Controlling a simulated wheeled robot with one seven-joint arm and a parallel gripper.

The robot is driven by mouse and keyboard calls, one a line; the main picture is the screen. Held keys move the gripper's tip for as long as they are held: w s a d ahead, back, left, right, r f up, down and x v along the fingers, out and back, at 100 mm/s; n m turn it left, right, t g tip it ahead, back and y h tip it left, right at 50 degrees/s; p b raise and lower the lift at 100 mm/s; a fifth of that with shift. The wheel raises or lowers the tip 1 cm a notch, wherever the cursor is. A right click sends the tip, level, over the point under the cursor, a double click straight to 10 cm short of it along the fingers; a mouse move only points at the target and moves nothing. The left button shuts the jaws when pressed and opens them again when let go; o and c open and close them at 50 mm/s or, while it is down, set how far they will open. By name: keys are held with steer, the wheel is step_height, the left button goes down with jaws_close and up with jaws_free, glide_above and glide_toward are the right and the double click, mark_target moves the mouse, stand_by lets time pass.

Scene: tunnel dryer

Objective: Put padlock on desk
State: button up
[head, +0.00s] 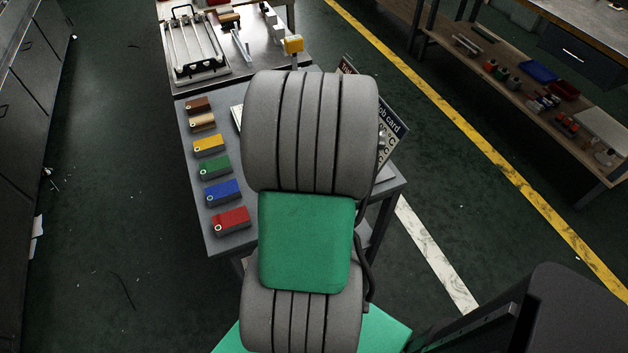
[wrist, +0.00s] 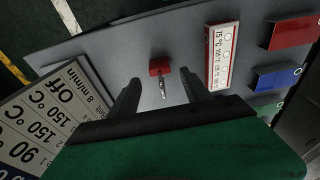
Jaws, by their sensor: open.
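The padlock (wrist: 160,67) has a small red body and a silver shackle. In the wrist view it appears on the grey desk top (wrist: 110,50), its shackle pointing toward me. My gripper (wrist: 160,77) is open, with one dark finger on each side of the shackle and gaps between. I cannot tell whether the padlock touches the desk. In the head view my arm hides the padlock and gripper, and the desk (head: 241,180) shows around the arm.
Several coloured blocks, such as the red one (head: 231,220), line the desk's left side. A job card board (head: 393,131) leans at the right. A red-edged temperature strip (wrist: 221,57) lies near the padlock. A rack (head: 195,45) stands behind.

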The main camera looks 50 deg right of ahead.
step_height(320, 180, up, 6)
steer(key=w+a+r+n, duration=0.2)
steer(key=w+a, duration=0.2)
steer(key=a, duration=0.4)
steer(key=w+a+r+n, duration=0.1)
steer(key=w+a+r, duration=0.25)
steer(key=a, duration=0.45)
steer(key=a+r+n+t+y, duration=0.1)
steer(key=a+n, duration=0.2)
steer(key=a, duration=1.3)
steer(key=shift+s+r+t, duration=0.35)
steer(key=shift+t, duration=0.05)
steer(key=shift+a, duration=0.1)
